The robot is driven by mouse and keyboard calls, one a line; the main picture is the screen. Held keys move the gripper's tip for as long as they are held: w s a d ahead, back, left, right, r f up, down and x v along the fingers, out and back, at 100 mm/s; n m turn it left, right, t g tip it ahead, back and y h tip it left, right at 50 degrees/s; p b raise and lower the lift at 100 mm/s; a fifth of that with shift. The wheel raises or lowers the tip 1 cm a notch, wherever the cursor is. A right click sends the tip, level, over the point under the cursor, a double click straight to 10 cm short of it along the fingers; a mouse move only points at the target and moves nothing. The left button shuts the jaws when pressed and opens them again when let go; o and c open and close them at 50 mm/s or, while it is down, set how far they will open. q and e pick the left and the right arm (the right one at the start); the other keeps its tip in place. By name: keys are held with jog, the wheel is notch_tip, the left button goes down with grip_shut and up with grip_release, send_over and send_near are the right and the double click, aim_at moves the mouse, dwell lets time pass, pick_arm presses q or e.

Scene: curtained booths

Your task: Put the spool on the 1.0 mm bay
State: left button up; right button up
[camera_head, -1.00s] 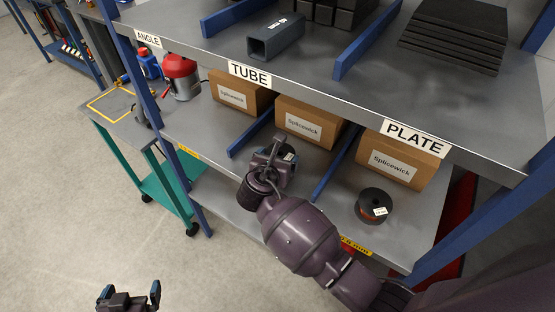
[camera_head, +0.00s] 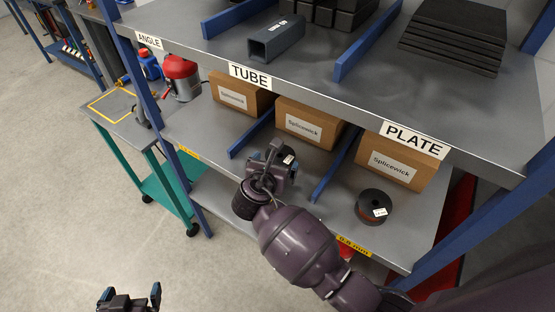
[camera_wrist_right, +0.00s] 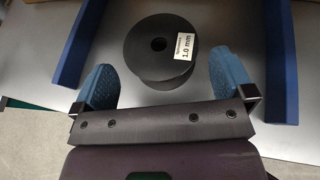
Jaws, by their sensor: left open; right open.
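A dark spool with a white "1.0 mm" label lies flat on the lower shelf between two blue dividers. The spool (camera_wrist_right: 150,45) fills the centre of the right wrist view; in the head view only part of the spool (camera_head: 289,160) shows behind my right gripper. My right gripper (camera_head: 273,158) is open, with its blue fingertips on either side of the spool's near part and visible gaps beside it. My left gripper (camera_head: 130,296) is open and empty over the floor at the bottom left. My right arm hides the middle bay's front edge and any tag there.
Another spool (camera_head: 373,207) stands in the right bay, by a yellow "0.8 mm" tag (camera_head: 354,246). Splicewick boxes (camera_head: 310,124) stand behind. A blue divider (camera_head: 333,165) separates the bays. The upper shelf (camera_head: 300,68) overhangs. A red-topped container (camera_head: 181,77) stands at left.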

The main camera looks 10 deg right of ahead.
jog(key=v, duration=0.9)
jog(key=shift+s+a+p, duration=0.15)
jog(key=shift+p, duration=0.15)
jog(key=shift+s, duration=0.1)
